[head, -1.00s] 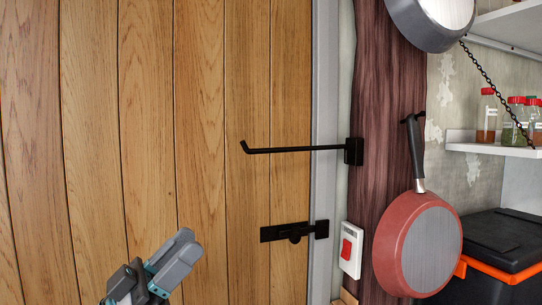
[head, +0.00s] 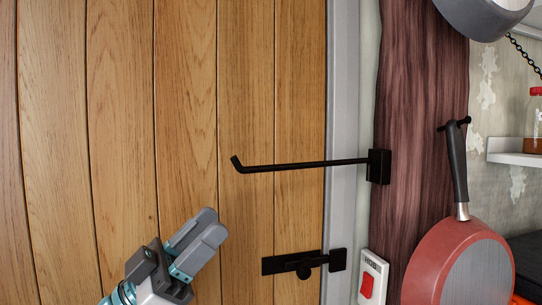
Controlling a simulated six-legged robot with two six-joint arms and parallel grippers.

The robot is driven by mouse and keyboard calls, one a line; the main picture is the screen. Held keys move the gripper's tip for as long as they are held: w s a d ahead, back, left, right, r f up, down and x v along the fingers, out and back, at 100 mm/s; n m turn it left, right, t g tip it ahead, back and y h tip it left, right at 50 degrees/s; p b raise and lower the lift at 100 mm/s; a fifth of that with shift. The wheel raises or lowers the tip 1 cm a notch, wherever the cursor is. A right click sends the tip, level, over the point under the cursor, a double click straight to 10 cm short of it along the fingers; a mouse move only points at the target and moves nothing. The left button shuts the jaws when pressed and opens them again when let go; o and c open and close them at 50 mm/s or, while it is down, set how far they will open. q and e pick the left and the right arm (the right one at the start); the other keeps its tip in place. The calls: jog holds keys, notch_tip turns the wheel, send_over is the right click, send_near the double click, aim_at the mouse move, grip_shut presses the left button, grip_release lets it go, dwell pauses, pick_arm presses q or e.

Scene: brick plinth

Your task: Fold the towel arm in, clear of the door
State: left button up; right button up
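The towel arm (head: 300,165) is a thin black bar with a short upturned tip at its left end. It sticks out leftward from a black bracket (head: 379,167) on the dark wooden post, and in the picture it crosses the frame and the plank door (head: 120,130). My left gripper (head: 208,232) is at the lower left, below and left of the bar's tip, apart from it in the picture. Its grey fingers lie close together and overlap from this angle, with nothing visible in them. My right gripper is not in view.
A black bolt latch (head: 303,264) is on the door below the bar. A red switch labelled HOB (head: 368,280) sits right of the frame. A red pan (head: 460,268) hangs on the post, with a grey pan (head: 482,14) above. A shelf (head: 515,152) is at far right.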

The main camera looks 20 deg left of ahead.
aim_at(270, 168)
pick_arm(q)
jog(key=p+x, duration=0.4)
jog(key=x, duration=0.8)
jog(key=shift+d+p, duration=0.2)
jog(key=shift+p, duration=0.2)
jog(key=shift+w+d, duration=0.2)
jog(key=shift+w, duration=0.05)
jog(key=shift+a, duration=0.1)
jog(key=shift+s+r, duration=0.1)
jog(key=shift+s, duration=0.05)
grip_shut()
